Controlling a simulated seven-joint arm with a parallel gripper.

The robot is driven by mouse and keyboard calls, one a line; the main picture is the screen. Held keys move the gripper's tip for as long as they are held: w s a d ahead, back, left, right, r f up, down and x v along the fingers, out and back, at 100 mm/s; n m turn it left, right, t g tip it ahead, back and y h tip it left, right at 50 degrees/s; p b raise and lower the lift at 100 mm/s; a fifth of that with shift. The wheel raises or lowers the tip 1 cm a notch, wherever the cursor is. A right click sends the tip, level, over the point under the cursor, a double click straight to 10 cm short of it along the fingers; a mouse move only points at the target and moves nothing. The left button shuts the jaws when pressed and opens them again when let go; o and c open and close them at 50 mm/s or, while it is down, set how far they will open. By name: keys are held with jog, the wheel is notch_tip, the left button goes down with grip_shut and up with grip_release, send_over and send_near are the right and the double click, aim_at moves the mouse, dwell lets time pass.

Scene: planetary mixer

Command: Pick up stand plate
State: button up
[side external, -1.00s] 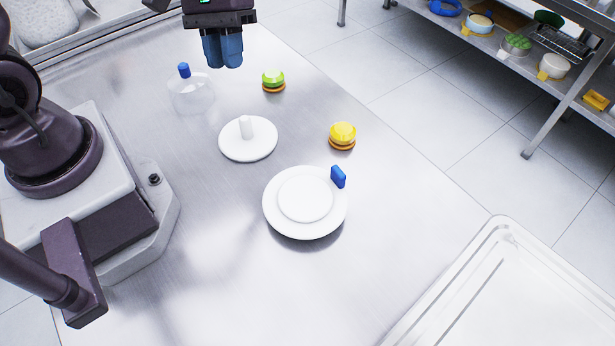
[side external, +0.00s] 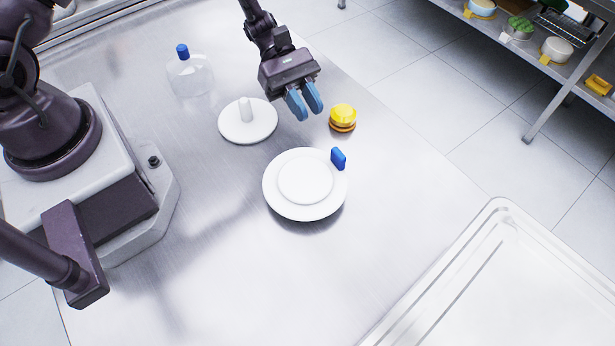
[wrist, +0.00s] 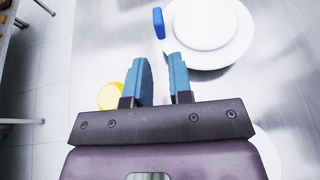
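A round white plate (side external: 282,204) with a raised centre disc (side external: 306,182) and a small blue tab (side external: 338,159) at its rim stands on the metal table. Its shadow suggests it sits raised; what supports it is hidden. In the wrist view the plate (wrist: 238,52) and blue tab (wrist: 158,23) lie beyond my fingertips. A flat white disc with an upright peg (side external: 247,124) stands to the upper left. My gripper (side external: 305,107) is open and empty, above and behind the plate. Its two blue fingers are apart, also in the wrist view (wrist: 160,60).
A yellow-topped burger-like piece (side external: 343,117) stands right of my gripper. The table in front of the plate is bare.

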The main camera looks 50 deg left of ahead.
aim_at(333, 148)
jog(key=x, duration=0.8)
jog(key=shift+w+r, duration=0.1)
grip_shut()
